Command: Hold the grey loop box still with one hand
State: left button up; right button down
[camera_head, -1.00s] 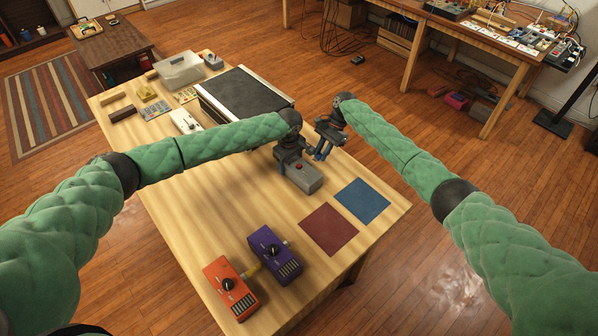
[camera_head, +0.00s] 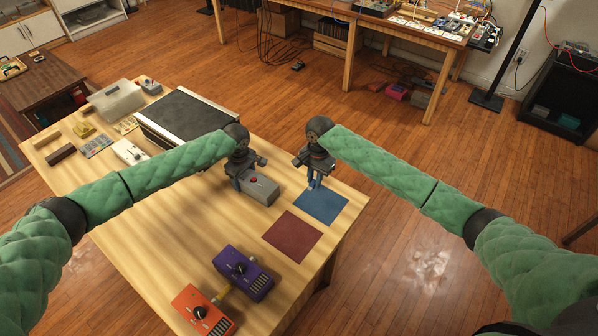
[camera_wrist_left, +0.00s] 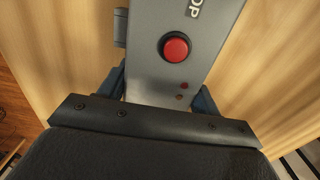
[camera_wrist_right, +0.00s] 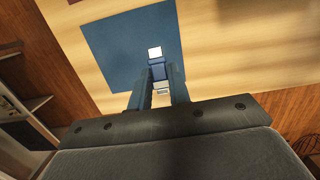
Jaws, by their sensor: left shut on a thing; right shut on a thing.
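The grey loop box (camera_head: 262,190) lies flat on the wooden table. In the left wrist view, its top (camera_wrist_left: 172,75) shows a red button and part of its lettering. My right gripper (camera_head: 314,184) is shut on a small blue piece with white, shiny ends, seen in the right wrist view (camera_wrist_right: 158,70). It is over the blue mat (camera_head: 326,207), apart from the box. I cannot tell whether the piece touches the mat.
A dark red mat (camera_head: 291,236) lies beside the blue one. A purple pedal (camera_head: 243,274) and an orange pedal (camera_head: 203,312) stand at the table's near end, joined by a yellow piece. A black-topped case (camera_head: 185,117) and a clear bin (camera_head: 115,100) stand behind.

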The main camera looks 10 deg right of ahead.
jog(key=s+d+r+t, duration=0.1)
jog(key=s+d+r, duration=0.1)
jog(key=s, duration=0.2)
jog(key=shift+h, duration=0.4)
jog(key=shift+w+d+f, duration=0.1)
jog(key=shift+f, duration=1.45)
jog(key=shift+w+f, duration=0.1)
jog(key=shift+f, duration=1.4)
jog(key=c, duration=1.2)
grip_release()
jog(key=shift+c, duration=0.2)
jog(key=shift+r, duration=0.1)
notch_tip(320, 180, up, 12)
jog(key=shift+w, duration=0.15)
